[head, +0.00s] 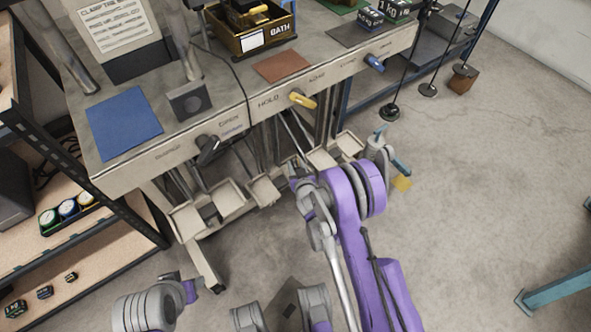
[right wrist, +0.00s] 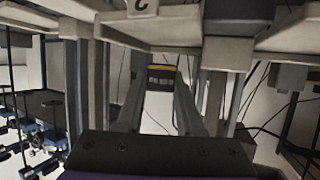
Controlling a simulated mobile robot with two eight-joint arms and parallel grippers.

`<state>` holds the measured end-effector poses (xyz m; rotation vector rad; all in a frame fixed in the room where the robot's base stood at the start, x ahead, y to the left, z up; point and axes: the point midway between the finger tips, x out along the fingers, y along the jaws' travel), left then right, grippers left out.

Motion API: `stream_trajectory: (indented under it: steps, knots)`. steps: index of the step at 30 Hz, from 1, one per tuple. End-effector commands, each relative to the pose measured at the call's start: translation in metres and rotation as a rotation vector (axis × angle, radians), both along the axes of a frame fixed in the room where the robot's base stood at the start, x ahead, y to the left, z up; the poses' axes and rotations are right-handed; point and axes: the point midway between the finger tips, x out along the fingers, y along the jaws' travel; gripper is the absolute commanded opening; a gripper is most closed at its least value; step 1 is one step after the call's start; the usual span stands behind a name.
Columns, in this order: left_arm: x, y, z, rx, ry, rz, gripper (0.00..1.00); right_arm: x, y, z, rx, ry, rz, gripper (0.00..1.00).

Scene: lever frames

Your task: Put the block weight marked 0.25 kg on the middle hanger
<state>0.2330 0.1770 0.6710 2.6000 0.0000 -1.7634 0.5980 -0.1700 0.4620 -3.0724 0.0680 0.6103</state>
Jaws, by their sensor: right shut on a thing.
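Three thin black rods with round feet hang by the bench's right end. The middle hanger (head: 428,90) is bare; the near one (head: 390,112) is bare too. The far one (head: 465,69) has a brown block (head: 461,82) beside or below its foot. My left gripper is not clearly seen.
Trays (head: 234,200) stick out under the bench and hang above my right gripper. Several small dark weights (head: 45,292) lie on the left shelf. Larger blocks (head: 370,18) stand on the bench. A grey and teal object (head: 383,145) is right of my arm.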

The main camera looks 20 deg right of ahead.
Motion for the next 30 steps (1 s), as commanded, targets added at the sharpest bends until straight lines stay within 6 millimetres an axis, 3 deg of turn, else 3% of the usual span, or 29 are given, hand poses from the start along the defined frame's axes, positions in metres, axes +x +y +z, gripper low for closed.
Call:
stream_trajectory:
  steps: [5, 16, 17, 18, 30]
  knots:
    - [0.001, 0.000, -0.009, 0.000, 0.002, 0.000, 0.50, 0.000, 0.000, -0.026, 0.000, 0.000, 0.000, 0.00]
    - [0.002, 0.000, -0.012, 0.000, 0.002, 0.000, 0.50, 0.000, 0.000, -0.030, 0.000, 0.000, 0.000, 0.00]
    - [0.002, 0.000, -0.011, 0.000, 0.002, 0.000, 0.50, 0.000, 0.000, -0.030, 0.000, 0.000, 0.000, 0.40]
    - [0.002, 0.000, -0.011, 0.000, 0.002, 0.000, 0.50, 0.000, 0.000, -0.030, 0.000, 0.000, 0.000, 0.47]
    - [0.001, 0.000, -0.008, 0.000, 0.002, 0.000, 0.50, 0.000, 0.000, -0.027, 0.000, 0.000, 0.000, 0.48]
